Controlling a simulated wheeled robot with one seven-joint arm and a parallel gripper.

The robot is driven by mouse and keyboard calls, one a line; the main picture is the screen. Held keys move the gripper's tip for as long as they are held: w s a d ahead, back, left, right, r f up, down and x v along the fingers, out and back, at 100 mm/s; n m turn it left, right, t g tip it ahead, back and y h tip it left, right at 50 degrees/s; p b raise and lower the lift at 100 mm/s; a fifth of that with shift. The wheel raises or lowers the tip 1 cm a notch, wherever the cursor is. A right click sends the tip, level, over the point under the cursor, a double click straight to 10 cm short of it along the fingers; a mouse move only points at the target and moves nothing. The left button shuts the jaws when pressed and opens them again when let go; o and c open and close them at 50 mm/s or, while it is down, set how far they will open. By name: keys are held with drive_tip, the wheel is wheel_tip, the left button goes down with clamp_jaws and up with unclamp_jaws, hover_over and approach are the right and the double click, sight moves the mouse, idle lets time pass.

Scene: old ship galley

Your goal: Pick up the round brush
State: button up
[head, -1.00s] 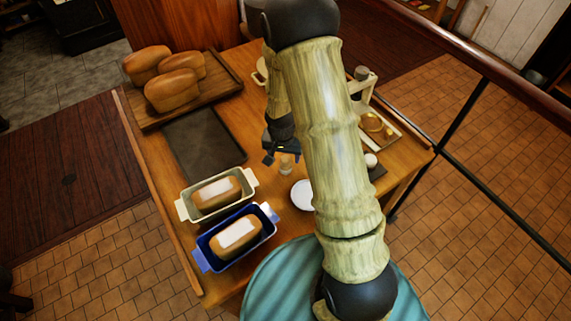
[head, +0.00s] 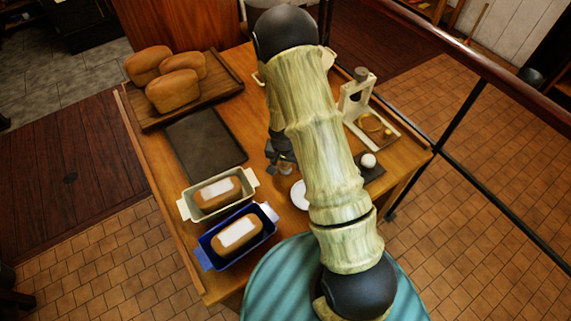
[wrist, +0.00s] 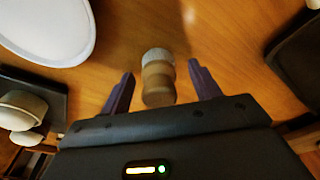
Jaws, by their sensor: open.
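The round brush (wrist: 157,82) looks like a short wooden piece with a pale grey, rounded end. In the wrist view it lies between the two fingers of my gripper (wrist: 160,70), with a gap on each side. My gripper is open and empty. In the head view the brush (head: 285,168) is on the wooden table, right by my gripper (head: 281,158), which my arm partly hides. I cannot tell the exact height of the fingers.
A white plate (head: 298,195) is close by, partly behind my arm. Two loaf pans, cream (head: 184,208) and blue (head: 204,256), hold loaves at the left. A dark tray (head: 205,145) and a bread board (head: 228,88) lie farther back. A white item (head: 368,160) sits right.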

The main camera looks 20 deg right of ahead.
drive_tip(key=shift+c, duration=0.2)
drive_tip(key=c, duration=1.1)
wheel_tip(320, 180, up, 10)
drive_tip(key=shift+r+b, duration=0.1)
drive_tip(key=shift+b, duration=0.75)
drive_tip(key=o, duration=0.5)
drive_tip(key=c, duration=0.3)
